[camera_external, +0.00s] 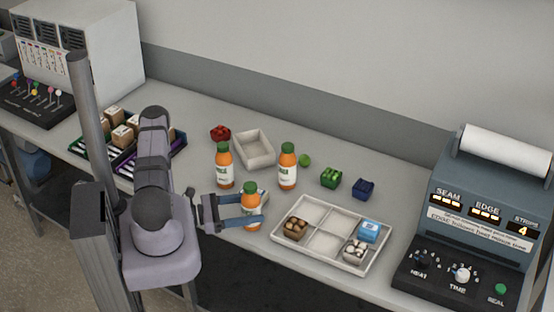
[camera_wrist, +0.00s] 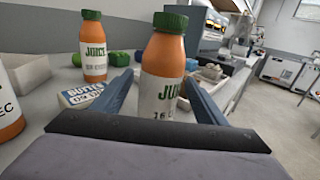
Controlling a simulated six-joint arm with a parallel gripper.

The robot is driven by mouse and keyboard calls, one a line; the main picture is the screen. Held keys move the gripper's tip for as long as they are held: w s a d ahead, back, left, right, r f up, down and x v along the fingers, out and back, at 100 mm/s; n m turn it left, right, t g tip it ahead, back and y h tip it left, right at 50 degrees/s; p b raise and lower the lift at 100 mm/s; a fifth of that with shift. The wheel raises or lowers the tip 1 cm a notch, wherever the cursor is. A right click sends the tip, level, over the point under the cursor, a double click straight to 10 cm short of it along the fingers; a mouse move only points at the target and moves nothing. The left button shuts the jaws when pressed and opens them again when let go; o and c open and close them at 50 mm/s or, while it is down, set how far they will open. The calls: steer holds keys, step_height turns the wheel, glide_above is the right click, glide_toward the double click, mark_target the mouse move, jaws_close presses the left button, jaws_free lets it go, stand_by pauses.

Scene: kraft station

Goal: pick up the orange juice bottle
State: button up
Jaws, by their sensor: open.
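Three orange juice bottles with green caps and white labels stand upright on the table. The nearest orange juice bottle (camera_external: 250,207) is between the two blue fingers of my gripper (camera_external: 243,209). The wrist view shows this bottle (camera_wrist: 161,75) upright between the spread fingers (camera_wrist: 160,97). My gripper is open around it, and I cannot tell whether either finger touches it. A second bottle (camera_external: 224,166) stands behind to the left and a third bottle (camera_external: 288,167) behind to the right. The wrist view shows another bottle (camera_wrist: 93,50) at back left and part of one (camera_wrist: 8,110) at the left edge.
A butter box (camera_wrist: 80,97) lies just left of the held-in bottle. A white divided tray (camera_external: 318,243) with small items is to the right. A white bin (camera_external: 254,149), red (camera_external: 220,133), green (camera_external: 331,178) and blue items (camera_external: 363,189) stand behind. A grey sealing machine (camera_external: 480,210) is far right.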

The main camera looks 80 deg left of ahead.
mark_target(250, 185)
steer(key=shift+w, duration=0.15)
steer(key=shift+c, duration=0.5)
steer(key=c, duration=1.2)
steer(key=shift+c, duration=0.2)
steer(key=shift+r, duration=0.1)
step_height(250, 185, up, 10)
steer(key=p, duration=0.8)
